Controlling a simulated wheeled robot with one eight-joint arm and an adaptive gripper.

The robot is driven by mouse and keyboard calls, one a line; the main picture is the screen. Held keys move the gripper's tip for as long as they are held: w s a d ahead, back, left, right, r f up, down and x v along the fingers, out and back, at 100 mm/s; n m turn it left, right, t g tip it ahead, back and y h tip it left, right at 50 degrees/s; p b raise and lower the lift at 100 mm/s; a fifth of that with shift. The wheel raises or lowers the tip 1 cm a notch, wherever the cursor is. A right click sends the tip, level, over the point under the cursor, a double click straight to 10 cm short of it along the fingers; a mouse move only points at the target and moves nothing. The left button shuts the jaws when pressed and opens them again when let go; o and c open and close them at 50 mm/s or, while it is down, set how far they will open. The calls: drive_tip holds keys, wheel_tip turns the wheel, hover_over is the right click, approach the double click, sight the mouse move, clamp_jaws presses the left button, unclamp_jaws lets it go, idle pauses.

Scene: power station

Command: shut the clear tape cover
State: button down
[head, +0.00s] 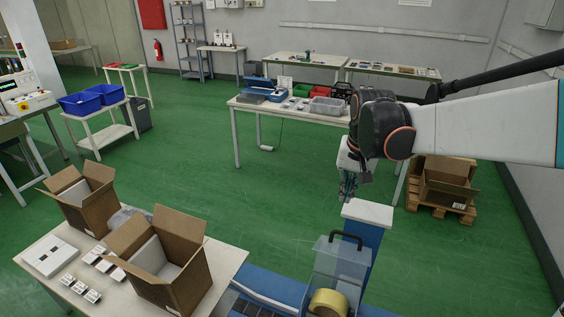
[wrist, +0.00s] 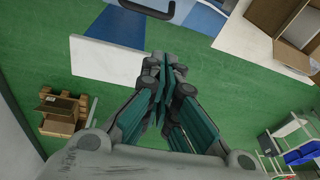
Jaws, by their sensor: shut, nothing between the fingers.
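The clear tape cover (head: 340,262) is a see-through panel or box at the bottom of the head view, with a dark handle (head: 346,238) at its top. A yellow tape roll (head: 328,303) shows at its lower end. I cannot tell how far open the cover is. My gripper (head: 347,198) hangs above and behind the cover, apart from it, pointing down. In the wrist view my gripper (wrist: 168,65) is shut and empty, its teal-padded fingers together. Part of the dark handle (wrist: 148,10) shows at that view's top edge.
A white-topped blue block (head: 368,212) stands just behind the cover, below my gripper. Open cardboard boxes (head: 160,262) stand on the table at the left. A worktable with bins (head: 327,106) is farther back. Green floor between them is clear.

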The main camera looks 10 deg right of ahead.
drive_tip(key=f, duration=0.4)
drive_tip(key=d+f+g, duration=0.1)
drive_tip(key=f, duration=0.2)
drive_tip(key=d+f+m+g, duration=0.1)
drive_tip(key=f, duration=0.3)
drive_tip(key=shift+s+d+f, duration=0.1)
drive_tip(key=shift+d+f, duration=0.05)
drive_tip(key=shift+f, duration=0.2)
